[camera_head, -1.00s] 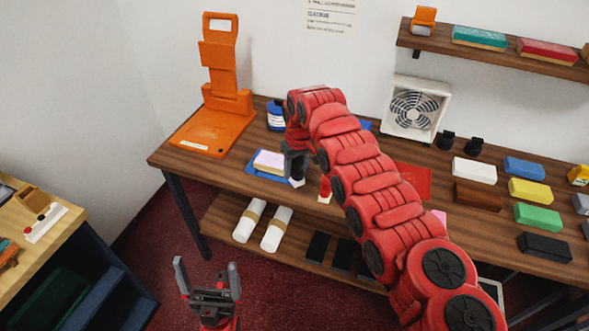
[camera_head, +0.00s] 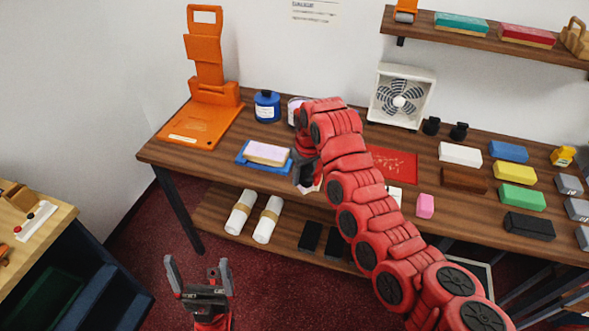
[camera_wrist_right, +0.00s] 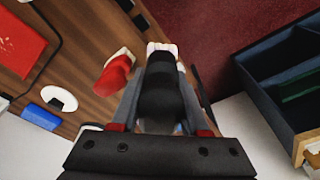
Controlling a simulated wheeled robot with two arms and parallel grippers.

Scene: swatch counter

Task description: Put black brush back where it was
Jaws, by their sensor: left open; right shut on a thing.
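My right gripper (camera_head: 304,172) is shut on the black brush (camera_wrist_right: 163,92), seen in the right wrist view with its dark body between the fingers and a whitish tip pointing away. In the head view the gripper is over the front part of the wooden table (camera_head: 220,176), right of the blue tray (camera_head: 242,158); my arm hides much of that area. A red brush (camera_wrist_right: 116,72) with a pale tip is close beside the held brush in the wrist view. My left gripper (camera_head: 199,268) is open and empty, low in front of the table.
A pale block (camera_head: 268,152) lies on the blue tray. A blue jar (camera_head: 267,106), a fan (camera_head: 401,95) and a red mat (camera_head: 398,164) are further back. A pink block (camera_head: 425,206) and several coloured blocks are to the right. White rolls (camera_head: 267,219) lie on the lower shelf.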

